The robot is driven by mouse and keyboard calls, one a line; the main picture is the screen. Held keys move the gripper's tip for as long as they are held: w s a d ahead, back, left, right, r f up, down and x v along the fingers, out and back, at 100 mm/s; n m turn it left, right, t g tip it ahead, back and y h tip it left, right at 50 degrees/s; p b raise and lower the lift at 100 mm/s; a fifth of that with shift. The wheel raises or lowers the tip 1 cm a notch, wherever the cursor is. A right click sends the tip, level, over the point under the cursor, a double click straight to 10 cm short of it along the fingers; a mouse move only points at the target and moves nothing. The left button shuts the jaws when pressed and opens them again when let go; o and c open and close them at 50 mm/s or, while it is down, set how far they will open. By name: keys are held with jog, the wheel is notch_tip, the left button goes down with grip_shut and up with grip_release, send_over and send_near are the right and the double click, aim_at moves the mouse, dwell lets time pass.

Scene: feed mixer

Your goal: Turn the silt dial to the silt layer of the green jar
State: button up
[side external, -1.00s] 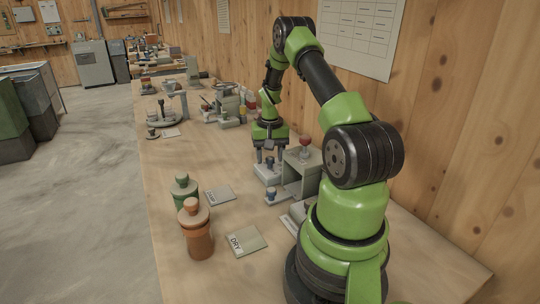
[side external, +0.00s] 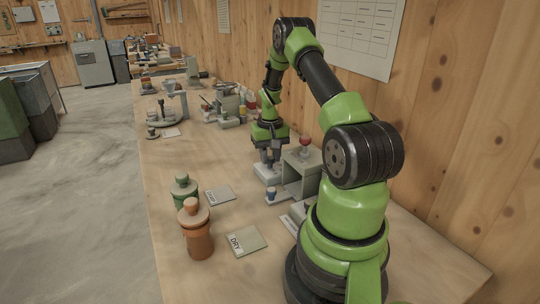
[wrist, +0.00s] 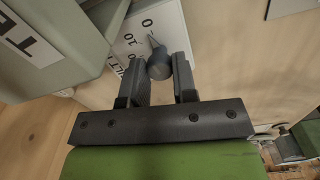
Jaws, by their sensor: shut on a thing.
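The silt dial (wrist: 160,66) is a grey knob with a pointer on a white plate (wrist: 140,30) marked with "0", "10" and a partly hidden label ending in "ILT". My gripper (wrist: 160,72) is shut on the dial, one finger on each side; the dial's pointer leans towards the "0" side of the scale. In the side external view my gripper (side external: 269,157) is down over the dial's pale base (side external: 267,173). The green jar (side external: 184,193), lidded and upright, stands at the left front of the bench. Its layers cannot be told at this size.
An orange-brown jar (side external: 197,232) stands in front of the green jar. Cards lie beside them, one reading "DRY" (side external: 247,240). A grey-green housing (side external: 303,172) with a red knob (side external: 304,141) stands close right of my gripper.

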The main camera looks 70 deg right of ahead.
aim_at(270, 157)
jog(key=shift+n, duration=2.1)
jog(key=o, duration=0.9)
jog(key=shift+r, duration=0.1)
notch_tip(270, 157, up, 10)
jog(key=shift+f, duration=0.1)
